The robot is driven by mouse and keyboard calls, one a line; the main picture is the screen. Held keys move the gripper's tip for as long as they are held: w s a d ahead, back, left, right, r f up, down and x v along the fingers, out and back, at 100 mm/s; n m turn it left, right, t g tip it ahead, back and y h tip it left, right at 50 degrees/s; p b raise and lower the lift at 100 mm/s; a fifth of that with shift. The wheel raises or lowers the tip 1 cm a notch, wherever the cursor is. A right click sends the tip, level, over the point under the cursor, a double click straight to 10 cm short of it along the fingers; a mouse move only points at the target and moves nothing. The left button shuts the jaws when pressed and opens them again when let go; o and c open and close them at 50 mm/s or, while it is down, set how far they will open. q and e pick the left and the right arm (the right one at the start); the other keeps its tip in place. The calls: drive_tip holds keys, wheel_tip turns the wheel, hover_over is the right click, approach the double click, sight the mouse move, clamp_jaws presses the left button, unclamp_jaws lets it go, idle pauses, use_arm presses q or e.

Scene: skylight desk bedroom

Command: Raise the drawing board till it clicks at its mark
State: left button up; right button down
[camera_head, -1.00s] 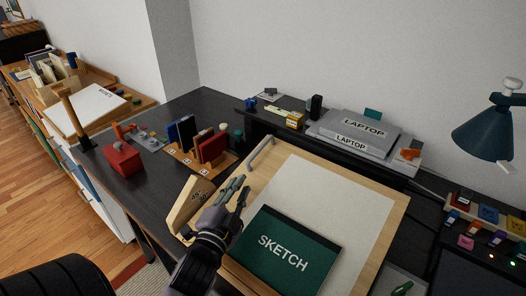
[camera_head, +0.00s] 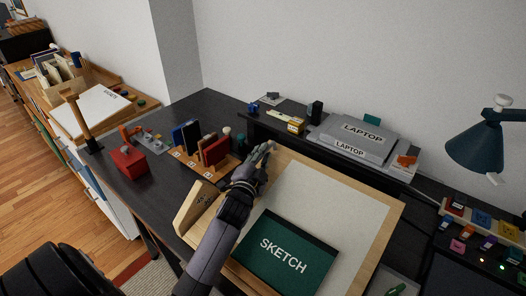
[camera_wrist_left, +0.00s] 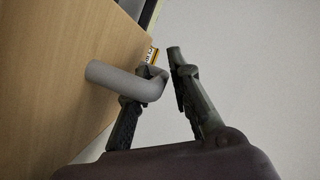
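The drawing board (camera_head: 391,226) is a light wooden panel with a large pale sheet on it, at the centre right of the head view. Its grey bar handle (camera_wrist_left: 118,80) shows large in the left wrist view, standing out from the wood and bending near its end. My left gripper (camera_head: 264,157) is at the board's upper left corner, over the handle. In the wrist view its fingers (camera_wrist_left: 164,66) are apart, with the handle's bend close to the left finger; I cannot tell whether they touch. No mark shows. My right gripper is out of view.
A green sketch book (camera_head: 287,252) lies on the board's lower part. Beyond are an organiser with books (camera_head: 213,152), a red box (camera_head: 128,161), stacked laptops (camera_head: 355,138) on a shelf and a blue lamp (camera_head: 474,148).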

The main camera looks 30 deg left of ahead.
use_arm(q)
drive_tip(key=shift+w+a, duration=0.1)
drive_tip(key=shift+w, duration=0.25)
drive_tip(key=shift+c, duration=0.3)
clamp_jaws()
